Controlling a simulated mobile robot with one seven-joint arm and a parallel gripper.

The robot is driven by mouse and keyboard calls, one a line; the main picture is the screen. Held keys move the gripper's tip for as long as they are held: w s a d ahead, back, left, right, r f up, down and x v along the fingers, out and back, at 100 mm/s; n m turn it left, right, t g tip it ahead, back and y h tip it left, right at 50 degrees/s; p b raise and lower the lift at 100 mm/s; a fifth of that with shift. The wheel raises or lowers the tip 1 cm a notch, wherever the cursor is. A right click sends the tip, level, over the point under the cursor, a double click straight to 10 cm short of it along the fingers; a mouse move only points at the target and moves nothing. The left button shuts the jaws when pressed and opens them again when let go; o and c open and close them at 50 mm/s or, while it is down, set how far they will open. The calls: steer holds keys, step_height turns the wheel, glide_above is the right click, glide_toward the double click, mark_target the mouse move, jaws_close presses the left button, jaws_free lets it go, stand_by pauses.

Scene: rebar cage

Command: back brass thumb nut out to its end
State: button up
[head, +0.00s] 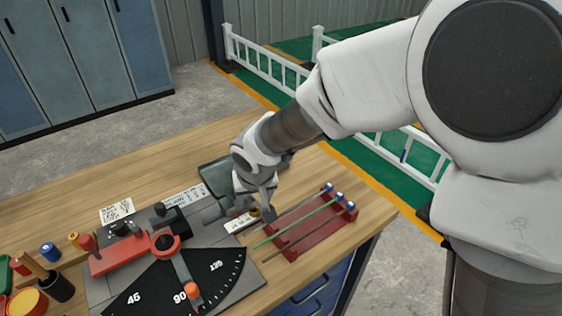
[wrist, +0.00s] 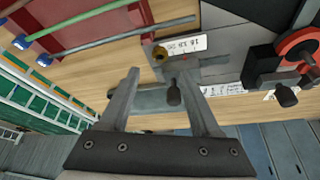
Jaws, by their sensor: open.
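The brass thumb nut (wrist: 159,53) shows in the wrist view as a small gold round part, beside a white scale label (wrist: 186,46). In the head view the nut (head: 254,212) is small and partly crowded by my fingers. My gripper (wrist: 158,76) is open, its two fingers apart and pointing towards the bench fixture. In the wrist view the nut lies just beyond the fingertips, between their lines, and nothing is held. A dark knob (wrist: 173,93) appears between the fingers. In the head view my gripper (head: 254,208) is low over the fixture; contact cannot be told.
A red rack (head: 310,232) with coloured rods and blue ends stands close to the right of my gripper. A plate with an angle scale (head: 180,285) and red arm (head: 130,257) is to the left. Cups and handles stand at the far left. Bare wood (head: 90,180) lies behind.

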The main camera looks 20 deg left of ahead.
mark_target(254, 210)
steer(key=b+x, duration=0.1)
steer(key=x, duration=0.6)
steer(key=shift+f, duration=0.4)
jaws_close()
